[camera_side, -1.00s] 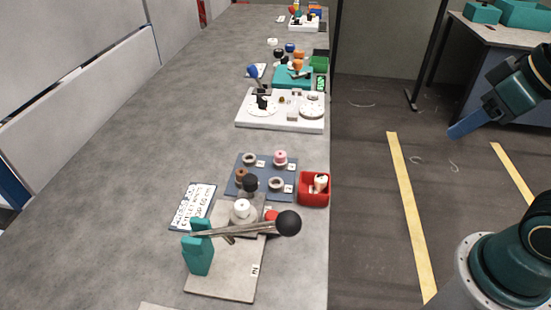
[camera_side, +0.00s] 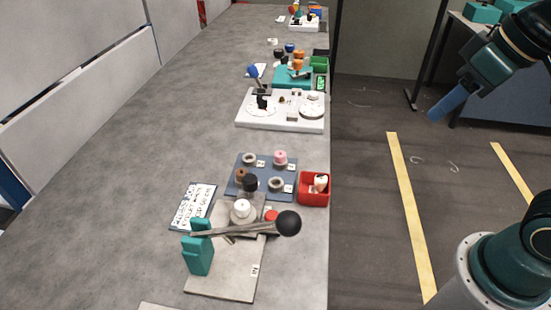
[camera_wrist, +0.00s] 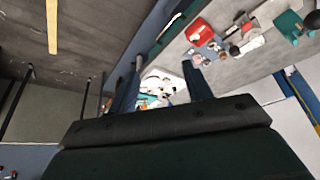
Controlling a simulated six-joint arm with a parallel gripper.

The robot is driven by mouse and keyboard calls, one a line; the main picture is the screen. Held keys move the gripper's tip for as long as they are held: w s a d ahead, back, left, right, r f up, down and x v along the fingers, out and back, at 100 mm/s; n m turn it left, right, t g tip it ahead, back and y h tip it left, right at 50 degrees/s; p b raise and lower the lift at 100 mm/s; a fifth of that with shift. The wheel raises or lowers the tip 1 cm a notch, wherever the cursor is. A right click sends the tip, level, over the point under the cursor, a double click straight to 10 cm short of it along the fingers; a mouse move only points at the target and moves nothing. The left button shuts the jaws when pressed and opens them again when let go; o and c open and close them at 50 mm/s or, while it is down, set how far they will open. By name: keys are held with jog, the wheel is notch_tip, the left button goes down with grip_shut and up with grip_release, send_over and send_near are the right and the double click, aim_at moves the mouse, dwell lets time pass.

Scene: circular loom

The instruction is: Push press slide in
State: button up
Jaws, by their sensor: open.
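The lever press stands on a grey base plate (camera_side: 225,275) at the near end of the bench. It has a teal post (camera_side: 197,255), a long metal lever with a black ball knob (camera_side: 288,223), and a grey block with a white round piece (camera_side: 241,211) under the lever. I cannot tell for sure which part is the slide. The teal post also shows in the wrist view (camera_wrist: 289,24), at the upper right. My gripper (camera_side: 447,105) is open and empty, off the right side of the bench, well apart from the press. Its two fingers show in the wrist view (camera_wrist: 163,88).
A blue-grey mat (camera_side: 243,163) with rings and spools lies behind the press, with a red bin (camera_side: 313,199) beside it. A lettered board (camera_side: 192,207) lies left of the press. A white fixture board (camera_side: 300,122) stands farther back. The bench's left side is clear.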

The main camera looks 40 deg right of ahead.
jog(key=w+a+r+n+g, duration=0.1)
jog(key=w+a+r, duration=0.1)
jog(key=w+a, duration=0.35)
jog(key=n+g, duration=0.4)
send_over(249, 178)
notch_tip(249, 178, down, 6)
jog(key=shift+f, duration=0.25)
jog(key=shift+f, duration=0.1)
jog(key=shift+d+f, duration=0.1)
jog(key=shift+f, duration=6.7)
grip_shut()
